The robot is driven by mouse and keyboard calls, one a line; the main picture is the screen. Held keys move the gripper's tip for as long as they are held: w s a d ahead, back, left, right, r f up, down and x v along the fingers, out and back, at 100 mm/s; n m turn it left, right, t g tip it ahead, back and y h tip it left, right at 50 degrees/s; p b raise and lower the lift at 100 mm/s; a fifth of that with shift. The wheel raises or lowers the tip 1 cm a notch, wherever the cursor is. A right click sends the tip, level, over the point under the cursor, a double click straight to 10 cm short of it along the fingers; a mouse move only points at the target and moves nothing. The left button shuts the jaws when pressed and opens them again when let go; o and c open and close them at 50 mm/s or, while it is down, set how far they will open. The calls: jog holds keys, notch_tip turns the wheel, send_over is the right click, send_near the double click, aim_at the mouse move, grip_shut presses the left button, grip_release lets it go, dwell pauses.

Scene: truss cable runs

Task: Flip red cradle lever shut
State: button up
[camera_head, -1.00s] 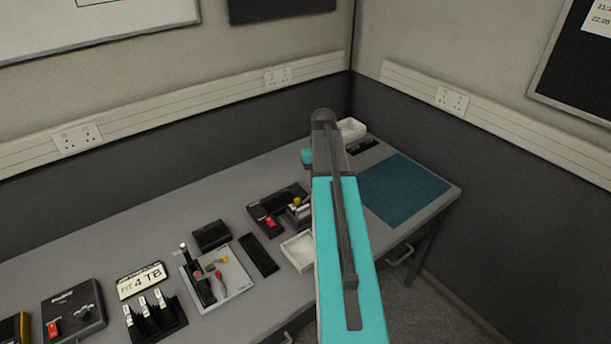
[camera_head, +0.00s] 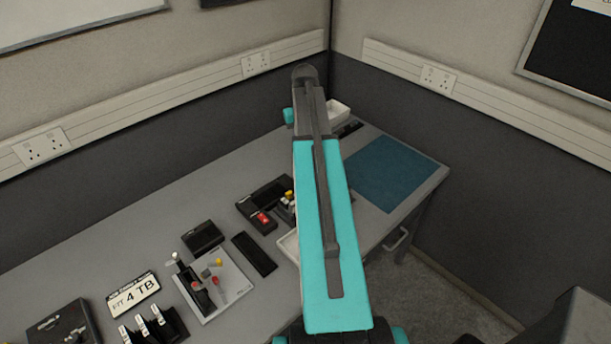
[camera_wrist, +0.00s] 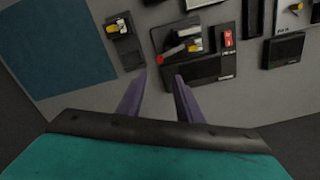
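A dark cradle unit (camera_wrist: 190,60) lies on the bench, in the upper middle of the wrist view. A red lever (camera_wrist: 171,52) sits at its left part, beside yellow and silver parts; its exact angle is hard to tell. A red switch (camera_wrist: 228,38) is at its right. The unit also shows in the head view (camera_head: 252,207), partly behind my teal arm. My gripper (camera_wrist: 160,76) is open and empty, its two purple fingers apart. In the picture, the fingertips lie just below the red lever; their height above it cannot be told. The head view does not show the fingers.
A smaller dark unit with a yellow part (camera_wrist: 122,45) is left of the cradle unit in the wrist view. A blue mat (camera_head: 388,173) covers the bench's right end. A white tray (camera_head: 285,247), a dark strip (camera_head: 254,254) and a tool board (camera_head: 228,286) are nearby.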

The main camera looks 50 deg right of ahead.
jog(key=shift+s+f+b, duration=0.1)
jog(key=shift+f+b, duration=4.1)
jog(key=shift+f, duration=2.7)
grip_shut()
